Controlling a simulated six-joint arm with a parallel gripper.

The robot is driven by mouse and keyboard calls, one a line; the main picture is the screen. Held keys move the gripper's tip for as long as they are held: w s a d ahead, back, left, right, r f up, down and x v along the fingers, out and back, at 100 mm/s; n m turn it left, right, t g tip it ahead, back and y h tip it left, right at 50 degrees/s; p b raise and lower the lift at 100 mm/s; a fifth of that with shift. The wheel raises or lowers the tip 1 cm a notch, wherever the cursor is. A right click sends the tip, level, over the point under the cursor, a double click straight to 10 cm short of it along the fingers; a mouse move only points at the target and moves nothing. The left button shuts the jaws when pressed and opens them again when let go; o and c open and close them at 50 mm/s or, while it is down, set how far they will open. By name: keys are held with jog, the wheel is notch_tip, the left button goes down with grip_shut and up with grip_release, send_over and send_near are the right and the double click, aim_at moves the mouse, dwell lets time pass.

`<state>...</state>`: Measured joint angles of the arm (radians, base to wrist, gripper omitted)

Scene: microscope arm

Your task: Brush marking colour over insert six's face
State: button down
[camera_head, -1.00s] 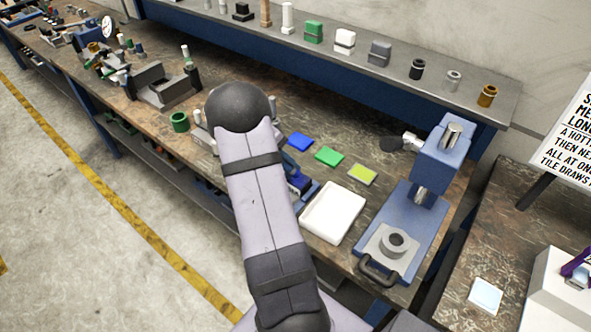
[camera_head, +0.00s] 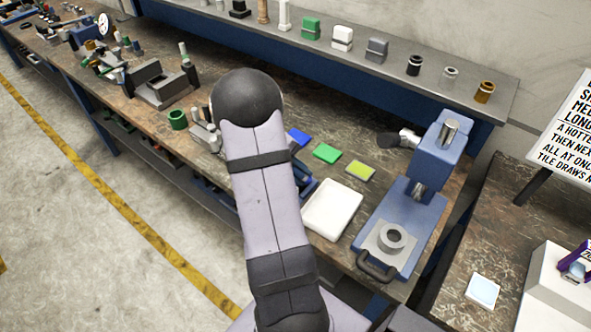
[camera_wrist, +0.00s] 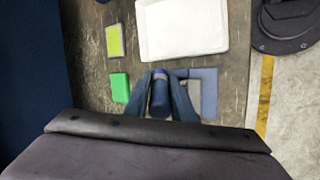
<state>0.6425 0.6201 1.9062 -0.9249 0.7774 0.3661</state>
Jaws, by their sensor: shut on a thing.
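My gripper (camera_wrist: 160,92) shows in the wrist view, its dark fingers shut on a dark blue cylinder (camera_wrist: 159,99) with a brighter blue band near its far end. I cannot make out which thing is insert six, and no number or marked face is readable. A blue-grey angled frame (camera_wrist: 208,88) lies just right of the fingers in the wrist view. A green pad (camera_wrist: 119,88) and a yellow-green pad (camera_wrist: 114,41) lie to the left; they also show in the head view, green (camera_head: 327,153) and yellow-green (camera_head: 360,171).
A white tray (camera_head: 333,209) stands near the bench front, right of my arm. A blue press (camera_head: 428,205) stands right of it. Grey blocks (camera_head: 205,137) and a green ring (camera_head: 178,120) are to the left.

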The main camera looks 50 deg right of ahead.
jog(key=shift+w+a, duration=0.2)
jog(key=shift+w, duration=3.25)
jog(key=shift+s+f, duration=0.1)
jog(key=shift+f, duration=0.1)
jog(key=shift+s+r+b, duration=0.15)
jog(key=shift+s+b, duration=0.9)
jog(key=shift+s, duration=2.1)
jog(key=shift+s+r+p, duration=0.15)
jog(key=shift+r+p, duration=0.15)
jog(key=shift+r, duration=0.05)
jog(key=shift+r+p, duration=0.35)
jog(key=shift+r, duration=0.55)
jog(key=shift+r+p, duration=2.05)
jog(key=shift+r, duration=0.8)
